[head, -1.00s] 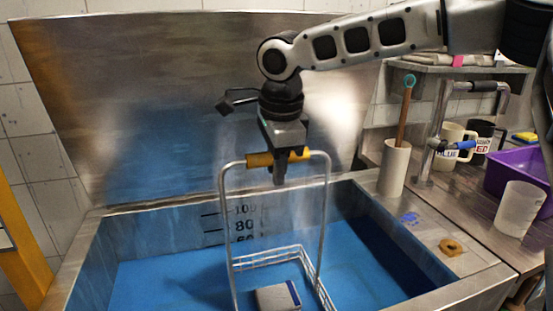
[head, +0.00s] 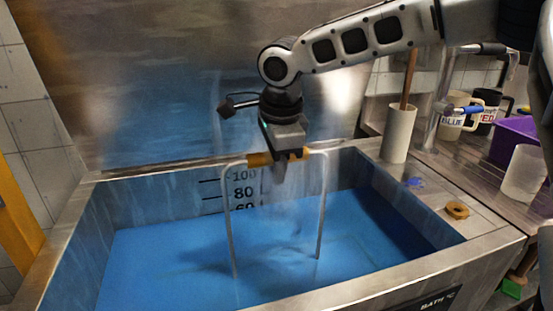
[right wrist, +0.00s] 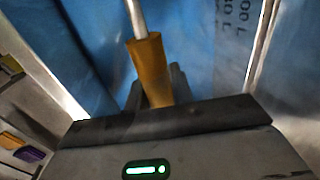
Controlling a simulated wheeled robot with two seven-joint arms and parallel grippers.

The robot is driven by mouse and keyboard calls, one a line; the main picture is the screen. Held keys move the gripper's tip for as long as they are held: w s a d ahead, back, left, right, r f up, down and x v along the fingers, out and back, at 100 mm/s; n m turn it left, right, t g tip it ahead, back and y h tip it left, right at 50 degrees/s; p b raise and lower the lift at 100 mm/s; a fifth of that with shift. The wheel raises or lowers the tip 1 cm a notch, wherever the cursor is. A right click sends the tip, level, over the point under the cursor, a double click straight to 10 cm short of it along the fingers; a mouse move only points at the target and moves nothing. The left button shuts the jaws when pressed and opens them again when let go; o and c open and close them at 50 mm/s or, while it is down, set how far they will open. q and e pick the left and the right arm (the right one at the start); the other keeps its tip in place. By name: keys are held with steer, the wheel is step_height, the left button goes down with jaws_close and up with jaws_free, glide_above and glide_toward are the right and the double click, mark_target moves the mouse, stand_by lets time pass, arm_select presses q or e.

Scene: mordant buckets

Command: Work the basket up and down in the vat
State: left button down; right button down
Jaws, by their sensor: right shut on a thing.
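The steel vat (head: 185,197) holds blue liquid (head: 165,255) and has level marks on its back wall. The basket's tall wire handle (head: 322,205) rises out of the liquid, with a yellow grip at its top. The basket body is under the blue surface and hidden. My right gripper (head: 280,168) is shut on the yellow grip, over the middle of the vat. In the right wrist view the yellow grip (right wrist: 150,70) sits between the jaws. My left gripper is not in view.
A white cylinder (head: 398,135) with a brown stick stands on the right ledge. A steel panel (head: 160,80) rises behind the vat.

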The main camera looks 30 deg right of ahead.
arm_select(q)
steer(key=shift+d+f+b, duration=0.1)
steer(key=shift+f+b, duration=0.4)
steer(key=shift+b, duration=0.55)
arm_select(e)
step_height(320, 180, down, 4)
steer(key=shift+r, duration=0.15)
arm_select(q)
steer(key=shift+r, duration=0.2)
arm_select(e)
steer(key=shift+r, duration=0.1)
